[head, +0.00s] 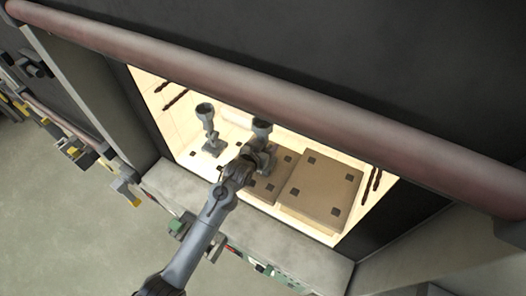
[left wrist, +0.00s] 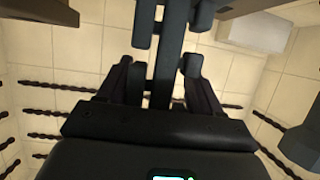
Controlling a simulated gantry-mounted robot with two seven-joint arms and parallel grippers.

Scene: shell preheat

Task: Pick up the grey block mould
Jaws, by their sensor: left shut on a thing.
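My left gripper (head: 252,156) reaches through the furnace opening and is shut on a grey mould with a cup-shaped top (head: 262,127). The gripper and arm hide much of its lower part, so I cannot tell whether it touches the surface below. In the left wrist view the left gripper (left wrist: 172,20) has a dark upright part (left wrist: 165,62) between its fingers. A similar grey cup-topped piece (head: 206,112) stands upright to the left, on a square foot, apart from the gripper. My right gripper is not in view.
The lit furnace chamber has pale tiled walls (left wrist: 60,52) with dark coils (left wrist: 58,137). A brown slab (head: 320,187) with dark square marks lies right of the gripper. A pale block (left wrist: 255,32) is at the upper right. A reddish bar (head: 300,108) crosses above the opening; a grey sill (head: 300,258) runs below.

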